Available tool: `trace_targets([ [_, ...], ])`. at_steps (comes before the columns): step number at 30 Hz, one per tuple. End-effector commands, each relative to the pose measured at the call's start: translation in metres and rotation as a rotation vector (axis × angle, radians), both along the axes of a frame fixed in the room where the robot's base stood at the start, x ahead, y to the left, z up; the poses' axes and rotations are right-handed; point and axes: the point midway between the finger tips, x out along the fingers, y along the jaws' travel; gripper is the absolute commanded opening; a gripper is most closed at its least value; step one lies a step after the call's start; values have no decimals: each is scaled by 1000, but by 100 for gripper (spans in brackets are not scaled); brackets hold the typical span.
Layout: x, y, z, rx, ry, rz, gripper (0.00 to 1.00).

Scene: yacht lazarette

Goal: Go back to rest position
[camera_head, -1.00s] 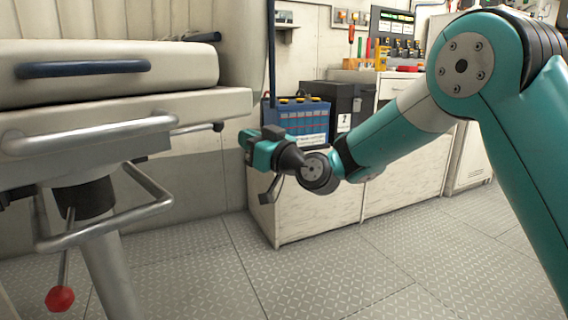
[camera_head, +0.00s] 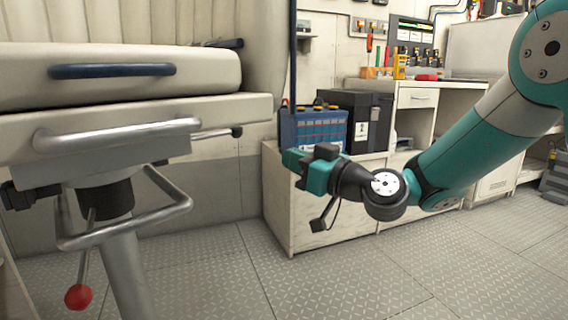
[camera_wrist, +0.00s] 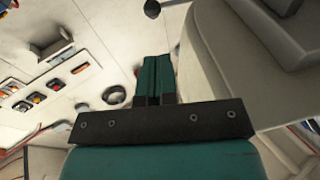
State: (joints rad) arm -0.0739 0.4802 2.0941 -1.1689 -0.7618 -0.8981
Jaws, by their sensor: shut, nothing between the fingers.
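My arm reaches in from the right in the head view. My gripper (camera_head: 290,158) is at its far left end, in front of the low white cabinet and the blue battery. In the wrist view, the two green fingers of my gripper (camera_wrist: 155,62) lie side by side, closed together with nothing between them. The gripper holds no object and appears clear of the seat.
A cream seat (camera_head: 120,75) with metal rails and a red-knobbed lever (camera_head: 78,297) stands at left. A blue battery (camera_head: 315,130) and black box (camera_head: 362,118) sit on the white cabinet (camera_head: 275,200). A workbench with tools (camera_head: 400,65) is behind. Floor (camera_head: 340,290) is clear.

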Motion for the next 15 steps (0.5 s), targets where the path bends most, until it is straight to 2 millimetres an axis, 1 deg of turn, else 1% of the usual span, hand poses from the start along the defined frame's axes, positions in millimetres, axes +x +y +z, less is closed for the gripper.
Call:
trace_targets([
  [1, -16, 10, 15, -35, 30, 53, 0],
  [2, -28, 16, 19, -64, 65, 91, 0],
  [3, -46, 23, 24, -115, 121, 147, 0],
  [5, -79, 31, 28, -204, 231, 222, 0],
  [6, -103, 32, 28, -269, 317, 262, 0],
  [7, -120, 31, 26, -320, 387, 284, 0],
  [8, -137, 27, 24, -367, 457, 299, 0],
  [9, -159, 21, 21, -429, 549, 309, 0],
  [11, -188, 9, 17, -511, 679, 305, 0],
  [12, -207, -1, 15, -561, 761, 294, 0],
  [14, -232, -17, 13, -626, 878, 264, 0],
  [15, -249, -28, 12, -666, 952, 240, 0],
])
